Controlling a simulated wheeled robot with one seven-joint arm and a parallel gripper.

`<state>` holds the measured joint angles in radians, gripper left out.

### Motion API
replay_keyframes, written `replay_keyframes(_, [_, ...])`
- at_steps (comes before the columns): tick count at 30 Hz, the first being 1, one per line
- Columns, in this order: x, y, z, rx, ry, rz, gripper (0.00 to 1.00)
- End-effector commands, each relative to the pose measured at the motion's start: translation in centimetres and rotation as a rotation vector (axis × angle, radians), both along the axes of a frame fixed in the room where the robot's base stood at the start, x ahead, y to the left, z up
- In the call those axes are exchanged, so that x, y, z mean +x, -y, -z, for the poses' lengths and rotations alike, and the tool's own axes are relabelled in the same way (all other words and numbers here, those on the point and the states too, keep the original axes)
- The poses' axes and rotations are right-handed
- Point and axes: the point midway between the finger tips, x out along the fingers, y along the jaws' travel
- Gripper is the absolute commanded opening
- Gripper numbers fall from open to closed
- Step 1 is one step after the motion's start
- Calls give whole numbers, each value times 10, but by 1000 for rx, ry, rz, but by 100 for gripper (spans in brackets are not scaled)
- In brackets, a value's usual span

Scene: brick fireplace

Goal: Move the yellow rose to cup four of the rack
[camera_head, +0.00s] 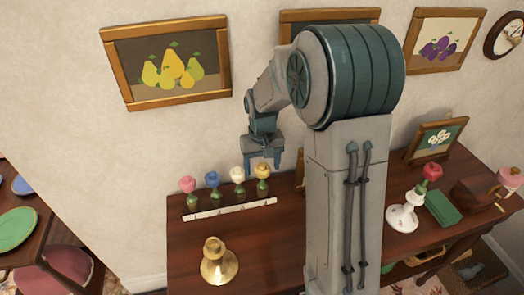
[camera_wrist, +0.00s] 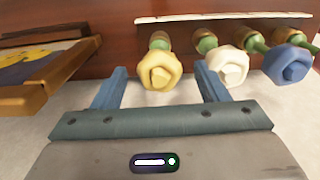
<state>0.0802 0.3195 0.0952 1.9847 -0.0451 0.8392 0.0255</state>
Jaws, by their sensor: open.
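The yellow rose (camera_head: 262,170) stands at the right end of a row of flowers behind a white strip (camera_head: 230,209) on the dark wooden table. Its bloom also shows in the wrist view (camera_wrist: 160,68), with a green stem and a brownish cup behind it. The white rose (camera_head: 237,174), blue rose (camera_head: 213,180) and pink rose (camera_head: 188,184) stand to its left in the head view. My gripper (camera_head: 263,163) is open and points down at the yellow rose. In the wrist view the bloom lies between the two blue fingers, with gaps on both sides. Cup numbers are not readable.
A brass candlestick (camera_head: 218,262) stands in front of the row. A white vase (camera_head: 403,217) with a red rose (camera_head: 432,171), a green box (camera_head: 443,208) and a small picture (camera_head: 436,138) stand right of my arm. The white rose stands close beside my gripper.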

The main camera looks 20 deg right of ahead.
Motion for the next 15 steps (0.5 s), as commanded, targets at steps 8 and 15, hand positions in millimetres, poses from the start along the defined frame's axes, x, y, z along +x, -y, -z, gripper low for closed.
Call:
replay_keyframes(8, [1,0,-57,-1,7,0,67])
replay_keyframes(15, [0,-1,-107,0,5,1,67])
